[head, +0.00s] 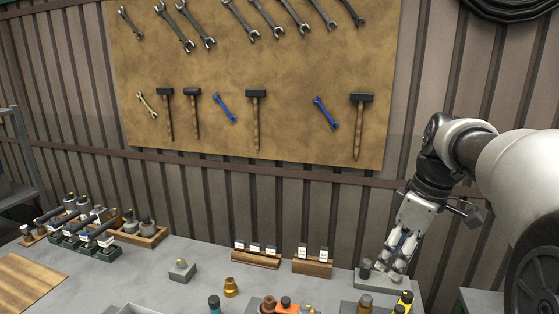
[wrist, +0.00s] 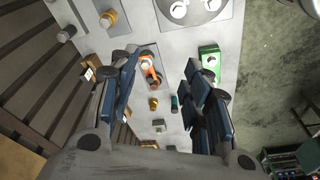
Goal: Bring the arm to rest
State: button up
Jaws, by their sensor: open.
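My arm reaches in from the right in the head view, and my gripper (head: 397,270) points down over the right back part of the grey table (head: 200,262). In the wrist view my gripper (wrist: 160,85) shows its two dark blue fingers spread wide apart. No object sits between them in their grip; the table surface and its parts show below and beyond the gap. In the head view the fingertips are close to a grey block with a dark cylinder (head: 366,267); I cannot tell whether they touch it.
Wooden holders with white labels (head: 256,256) stand along the back edge. A brass part (head: 230,287) and a small grey block (head: 181,270) sit mid-table. Trays of parts (head: 85,232) stand at left. An orange part (wrist: 150,70) and a green part (wrist: 209,62) show in the wrist view.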

jog(key=s+a+m+t+h, duration=0.15)
jog(key=s+a+m, duration=0.45)
jog(key=s, duration=0.8)
jog(key=s+a+f+m+t, duration=0.2)
jog(key=s+a+f+m, duration=0.1)
jog(key=s+f, duration=0.4)
jog(key=s, duration=0.2)
jog(key=shift+s, duration=0.4)
